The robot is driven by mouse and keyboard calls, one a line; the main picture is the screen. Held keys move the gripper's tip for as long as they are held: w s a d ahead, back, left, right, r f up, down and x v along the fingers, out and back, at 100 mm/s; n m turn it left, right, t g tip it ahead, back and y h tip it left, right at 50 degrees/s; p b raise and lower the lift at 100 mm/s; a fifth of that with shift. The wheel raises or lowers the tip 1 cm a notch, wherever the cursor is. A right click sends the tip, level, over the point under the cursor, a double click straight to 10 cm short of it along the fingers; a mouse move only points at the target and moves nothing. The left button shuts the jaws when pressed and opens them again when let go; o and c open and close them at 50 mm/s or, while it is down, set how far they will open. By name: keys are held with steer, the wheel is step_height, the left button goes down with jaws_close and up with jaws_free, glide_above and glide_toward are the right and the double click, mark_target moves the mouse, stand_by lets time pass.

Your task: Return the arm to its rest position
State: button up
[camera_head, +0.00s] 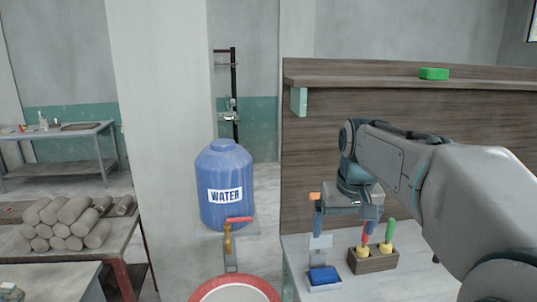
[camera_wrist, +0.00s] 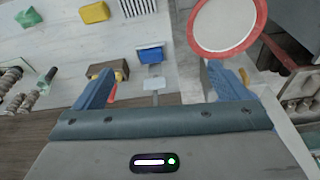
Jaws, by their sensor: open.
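My gripper (camera_head: 345,226) hangs from my bent arm at the right of the head view, its jaws apart. It is above a worktop (camera_head: 296,250) against a brown wooden panel. In the wrist view my gripper (camera_wrist: 160,78) shows two blue fingers spread wide with nothing held between them. A blue block (camera_head: 324,276) in a pale holder lies below and a little left of it. A wooden holder (camera_head: 372,264) with red- and green-handled tools stands below to its right. My forearm hides part of the panel and worktop.
A blue water barrel (camera_head: 226,170) with a tap stands left of the worktop, above a red-rimmed basin (camera_head: 214,288). A shelf (camera_head: 350,78) bearing a green block (camera_head: 434,73) runs above my arm. Clay rolls (camera_head: 70,222) are stacked on a table at left. A pillar (camera_head: 165,130) stands between.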

steer(key=s+f+b, duration=0.1)
steer(key=s+f, duration=0.5)
steer(key=s, duration=0.3)
steer(key=s+f+t+b, duration=0.1)
steer(key=s+f, duration=0.6)
steer(key=s, duration=0.2)
steer(key=shift+a+f+m, duration=0.2)
steer(key=shift+a+m, duration=0.1)
steer(key=shift+a, duration=0.05)
